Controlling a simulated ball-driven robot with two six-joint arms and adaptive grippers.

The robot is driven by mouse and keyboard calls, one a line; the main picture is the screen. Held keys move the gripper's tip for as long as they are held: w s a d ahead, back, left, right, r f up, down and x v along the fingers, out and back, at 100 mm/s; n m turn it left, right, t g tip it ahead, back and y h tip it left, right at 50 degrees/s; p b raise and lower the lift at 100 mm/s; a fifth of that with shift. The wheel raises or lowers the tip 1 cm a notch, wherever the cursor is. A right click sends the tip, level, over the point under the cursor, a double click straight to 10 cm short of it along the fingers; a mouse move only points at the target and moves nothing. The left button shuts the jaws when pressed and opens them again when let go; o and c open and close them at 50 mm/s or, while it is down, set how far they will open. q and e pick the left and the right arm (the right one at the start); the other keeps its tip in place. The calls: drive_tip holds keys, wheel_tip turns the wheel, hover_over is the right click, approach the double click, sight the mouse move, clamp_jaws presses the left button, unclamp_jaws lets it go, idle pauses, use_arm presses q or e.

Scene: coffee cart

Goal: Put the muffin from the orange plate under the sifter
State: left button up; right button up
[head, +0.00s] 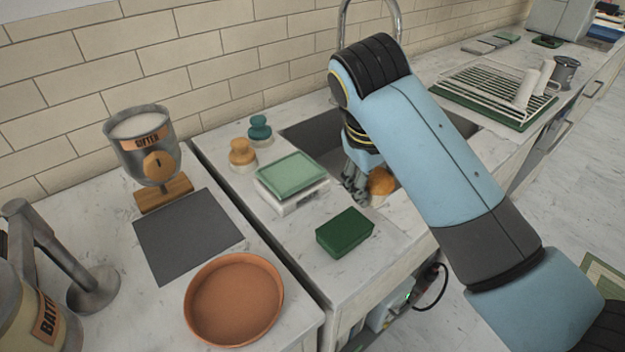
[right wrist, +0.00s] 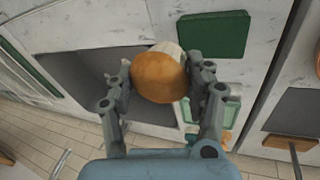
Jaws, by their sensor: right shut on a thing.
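The muffin (right wrist: 160,77) has a golden-brown top and a pale wrapper. My right gripper (right wrist: 160,80) is shut on it, with one finger on each side. In the head view the muffin (head: 382,181) shows beside my right gripper (head: 358,185), near the sink's front edge, partly hidden by my arm. The orange plate (head: 234,300) is empty on the left counter. The sifter (head: 140,143), a grey cup with a label, stands on a wooden base at the back of the left counter. My left gripper is not in view.
A dark grey mat (head: 188,235) lies bare before the sifter. A scale (head: 291,183) with a green top, a dark green block (head: 345,233) and two stampers (head: 243,153) stand between the sifter and my right gripper. A batter container (head: 40,310) is at the lower left.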

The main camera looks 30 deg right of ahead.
drive_tip(key=w+f, duration=0.1)
drive_tip(key=w, duration=0.1)
drive_tip(key=w+a+f, duration=0.1)
drive_tip(key=w+f, duration=0.1)
drive_tip(key=w, duration=0.1)
drive_tip(key=w+a+f, duration=0.1)
drive_tip(key=w, duration=0.1)
drive_tip(key=shift+w+a+f, duration=0.15)
drive_tip(key=shift+w+f, duration=0.1)
drive_tip(key=shift+f, duration=0.05)
drive_tip(key=shift+w+a+f, duration=0.15)
drive_tip(key=shift+w+f, duration=0.25)
drive_tip(key=shift+f, duration=0.05)
wheel_tip(320, 180, down, 3)
drive_tip(key=shift+f+p, duration=0.2)
drive_tip(key=shift+p, duration=0.1)
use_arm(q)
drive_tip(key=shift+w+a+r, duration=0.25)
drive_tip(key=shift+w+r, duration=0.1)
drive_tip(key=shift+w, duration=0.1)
use_arm(e)
drive_tip(key=shift+f, duration=0.1)
drive_tip(key=o, duration=1.1)
drive_tip(key=shift+f, duration=0.1)
drive_tip(key=shift+o, duration=0.2)
